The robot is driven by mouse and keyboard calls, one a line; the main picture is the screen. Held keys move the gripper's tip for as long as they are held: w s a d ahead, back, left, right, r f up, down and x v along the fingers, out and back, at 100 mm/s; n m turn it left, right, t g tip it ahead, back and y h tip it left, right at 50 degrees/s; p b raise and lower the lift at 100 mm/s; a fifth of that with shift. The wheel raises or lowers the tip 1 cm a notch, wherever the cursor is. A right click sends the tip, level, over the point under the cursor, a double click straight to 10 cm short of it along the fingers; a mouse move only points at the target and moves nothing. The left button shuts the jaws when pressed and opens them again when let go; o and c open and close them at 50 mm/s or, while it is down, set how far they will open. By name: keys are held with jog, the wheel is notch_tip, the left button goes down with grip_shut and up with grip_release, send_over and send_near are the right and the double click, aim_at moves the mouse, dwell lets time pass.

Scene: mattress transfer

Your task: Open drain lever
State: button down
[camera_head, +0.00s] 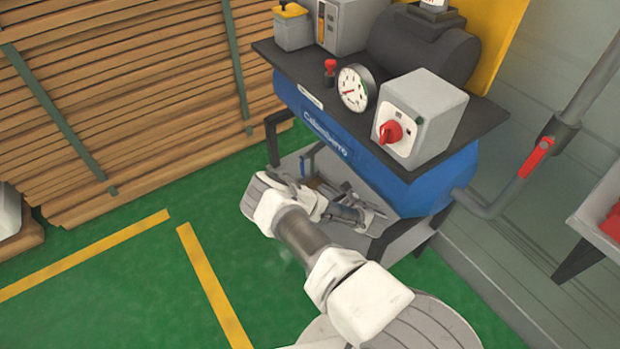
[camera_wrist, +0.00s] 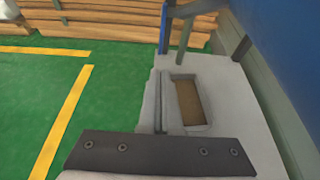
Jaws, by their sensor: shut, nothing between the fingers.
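A compressor with a blue tank (camera_head: 365,150) stands on a grey frame. A small blue part (camera_head: 308,160) shows under the tank's left end; I cannot tell if it is the drain lever. My gripper (camera_head: 372,214) is low under the tank's front, partly hidden by my arm, and shut with nothing held. In the wrist view a dark bolted bar of my gripper (camera_wrist: 155,156) crosses the bottom, over a grey shelf (camera_wrist: 222,110) with a brown-bottomed recess (camera_wrist: 188,103). No drain lever shows clearly in the wrist view.
A red-handled valve (camera_head: 537,157) is on the pipe at the right. A control box with a red knob (camera_head: 391,132) and a pressure gauge (camera_head: 353,88) are on top. Stacked planks (camera_head: 120,90) stand at the left. Green floor with yellow lines (camera_head: 210,285) is clear at the front left.

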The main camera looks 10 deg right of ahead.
aim_at(304, 173)
jog(key=x, duration=0.2)
jog(key=b+x, duration=0.1)
jog(key=x, duration=0.2)
jog(key=b+x, duration=0.1)
jog(key=x, duration=0.2)
jog(key=shift+w+r, duration=0.15)
jog(key=shift+r, duration=0.1)
jog(key=shift+w+a, duration=0.3)
jog(key=shift+w, duration=0.35)
